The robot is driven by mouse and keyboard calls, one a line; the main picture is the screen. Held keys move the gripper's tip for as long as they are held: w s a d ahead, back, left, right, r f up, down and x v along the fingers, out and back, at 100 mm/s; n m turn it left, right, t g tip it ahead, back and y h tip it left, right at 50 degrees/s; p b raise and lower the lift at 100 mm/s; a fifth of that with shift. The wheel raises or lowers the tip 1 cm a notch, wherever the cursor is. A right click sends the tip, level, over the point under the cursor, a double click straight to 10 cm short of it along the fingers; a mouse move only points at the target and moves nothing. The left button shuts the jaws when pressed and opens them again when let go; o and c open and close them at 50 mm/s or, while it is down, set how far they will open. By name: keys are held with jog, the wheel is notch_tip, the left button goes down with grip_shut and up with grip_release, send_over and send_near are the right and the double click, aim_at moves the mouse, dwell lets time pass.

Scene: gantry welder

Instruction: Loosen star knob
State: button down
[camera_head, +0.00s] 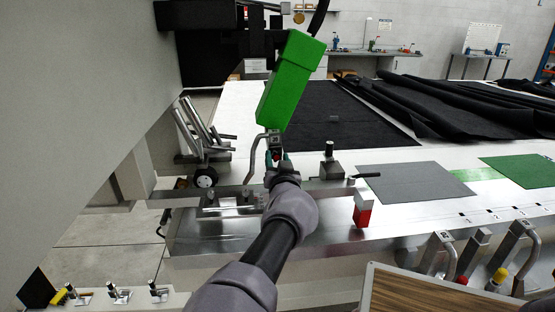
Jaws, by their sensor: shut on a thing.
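My gripper (276,159) is in the middle of the view, at the end of my arm reaching up from the bottom. Its teal-edged fingers are shut on a small dark and reddish piece, which appears to be the star knob (275,153). The fingers and wrist hide most of it, so its shape and how far it is turned cannot be told. It sits just below a metal bracket with a bent handle (252,160). A large green block (290,80) stands tilted directly above the bracket.
A metal rail with a black-topped post (328,160) and a red block (362,211) lies right of my gripper. Clamps with bent handles (517,250) line the right front edge. A wood-topped surface (430,293) is at lower right. A grey wall fills the left.

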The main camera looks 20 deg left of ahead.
jog(key=n, duration=0.4)
jog(key=shift+n, duration=0.3)
jog(key=shift+s+a+n, duration=0.1)
jog(key=shift+n, duration=2.2)
jog(key=shift+c, duration=1.8)
grip_release()
